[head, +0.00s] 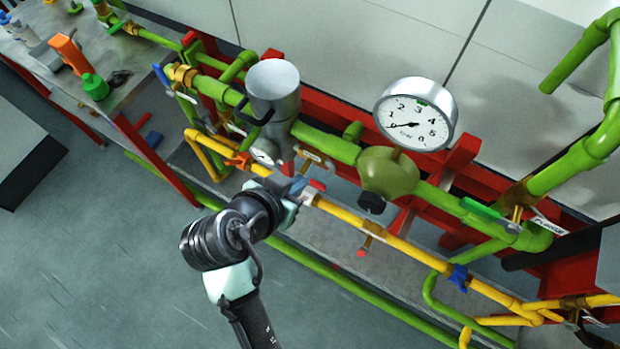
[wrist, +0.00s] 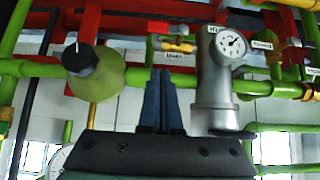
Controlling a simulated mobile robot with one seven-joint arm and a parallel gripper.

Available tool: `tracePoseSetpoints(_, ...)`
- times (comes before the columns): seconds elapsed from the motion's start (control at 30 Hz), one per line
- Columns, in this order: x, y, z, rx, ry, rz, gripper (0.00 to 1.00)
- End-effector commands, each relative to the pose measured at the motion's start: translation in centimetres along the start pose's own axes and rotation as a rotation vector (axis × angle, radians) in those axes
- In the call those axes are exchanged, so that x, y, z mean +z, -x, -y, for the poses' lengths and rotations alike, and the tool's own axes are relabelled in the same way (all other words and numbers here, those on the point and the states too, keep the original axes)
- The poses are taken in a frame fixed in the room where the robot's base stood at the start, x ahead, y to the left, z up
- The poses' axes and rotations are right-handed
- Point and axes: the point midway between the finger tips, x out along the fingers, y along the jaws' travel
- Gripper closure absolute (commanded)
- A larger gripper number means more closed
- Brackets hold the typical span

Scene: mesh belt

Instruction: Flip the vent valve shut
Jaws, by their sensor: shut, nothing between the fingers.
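No label is clearly readable as vent, so I cannot tell for certain which valve is the vent valve. A small valve with a red handle (wrist: 158,27) and a brass body sits in the wrist view, beyond my fingertips, with a white tag (wrist: 175,56) by it. In the head view a red handle (head: 318,185) shows just beyond my gripper (head: 300,188), below a tag (head: 311,157). My gripper also shows in the wrist view (wrist: 161,75); its fingers are together and hold nothing. Whether they touch the valve cannot be told.
A silver cylinder (head: 273,92), a round gauge (head: 415,115) and an olive bulb (head: 388,172) stand on the green pipe. A yellow pipe (head: 400,243) runs in front, with a blue valve handle (head: 458,278). A green handle (head: 482,209) lies at right. Floor (head: 95,250) is clear at left.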

Motion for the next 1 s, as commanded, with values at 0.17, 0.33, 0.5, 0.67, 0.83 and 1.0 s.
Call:
tracePoseSetpoints(0.17,-0.1,-3.7,-0.1,0.003,0.000,0.003,1.00)
tracePoseSetpoints(0.33,0.0,-6.7,0.0,0.001,0.000,0.003,1.00)
tracePoseSetpoints(0.5,1.9,-8.2,0.0,-0.001,0.003,0.002,1.00)
tracePoseSetpoints(0.67,2.7,-9.0,0.0,-0.001,0.000,0.001,1.00)
tracePoseSetpoints(0.83,2.9,-9.2,0.0,-0.002,0.000,0.000,1.00)
tracePoseSetpoints(1.0,2.9,-9.2,0.0,-0.002,0.000,0.000,1.00)
